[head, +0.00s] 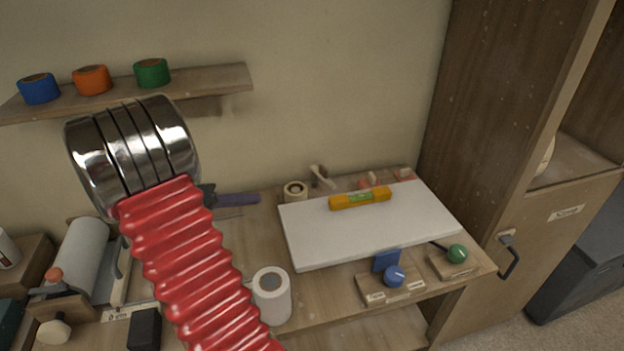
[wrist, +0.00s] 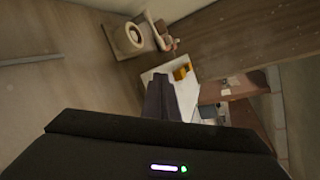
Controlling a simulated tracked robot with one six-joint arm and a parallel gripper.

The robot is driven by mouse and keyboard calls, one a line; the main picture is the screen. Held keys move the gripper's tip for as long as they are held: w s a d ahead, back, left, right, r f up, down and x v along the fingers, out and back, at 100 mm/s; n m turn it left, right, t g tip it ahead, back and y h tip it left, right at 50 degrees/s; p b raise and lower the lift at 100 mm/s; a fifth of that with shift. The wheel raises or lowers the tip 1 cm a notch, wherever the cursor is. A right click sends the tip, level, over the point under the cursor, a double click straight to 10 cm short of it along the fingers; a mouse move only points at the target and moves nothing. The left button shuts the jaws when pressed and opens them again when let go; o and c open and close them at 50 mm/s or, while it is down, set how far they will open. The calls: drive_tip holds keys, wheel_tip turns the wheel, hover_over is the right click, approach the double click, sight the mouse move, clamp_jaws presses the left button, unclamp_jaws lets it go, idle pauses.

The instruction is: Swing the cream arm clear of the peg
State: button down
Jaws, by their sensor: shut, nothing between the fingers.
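A slim pale piece that looks like the cream arm (head: 322,178) stands tilted at the back of the bench, just right of a cream ring (head: 295,190) with a dark hole. In the wrist view the cream ring (wrist: 133,37) sits on a wooden base, with the likely cream arm (wrist: 154,24) beside it. I cannot clearly tell the peg from the small parts there. My gripper (head: 257,198) is shut and empty, its purple fingers pointing right, left of the ring and apart from it. The shut fingers also show in the wrist view (wrist: 162,80).
A white board (head: 310,235) with an orange spirit level (head: 345,201) lies to the right. A blue knob (head: 394,276) and green knob (head: 457,254) are at the front. A wall shelf (head: 215,83) holds tape; a cabinet (head: 495,100) is right.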

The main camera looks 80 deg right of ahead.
sight(321, 176)
drive_tip(key=s+d+f+n+g+h, duration=0.1)
drive_tip(key=d+n, duration=0.1)
drive_tip(key=d, duration=0.1)
drive_tip(key=d+f+n+g+h, duration=0.1)
drive_tip(key=d+f+n, duration=0.1)
drive_tip(key=d, duration=0.1)
drive_tip(key=s+d+f+n, duration=0.1)
drive_tip(key=d+f+n, duration=0.1)
drive_tip(key=d+n, duration=0.1)
drive_tip(key=shift+s+d+g+h, duration=0.35)
drive_tip(key=shift+d+g+h, duration=0.05)
drive_tip(key=x, duration=1.4)
drive_tip(key=shift+s+f, duration=0.1)
drive_tip(key=shift+s+d, duration=0.5)
drive_tip(key=shift+s, duration=0.35)
drive_tip(key=shift+w, duration=0.1)
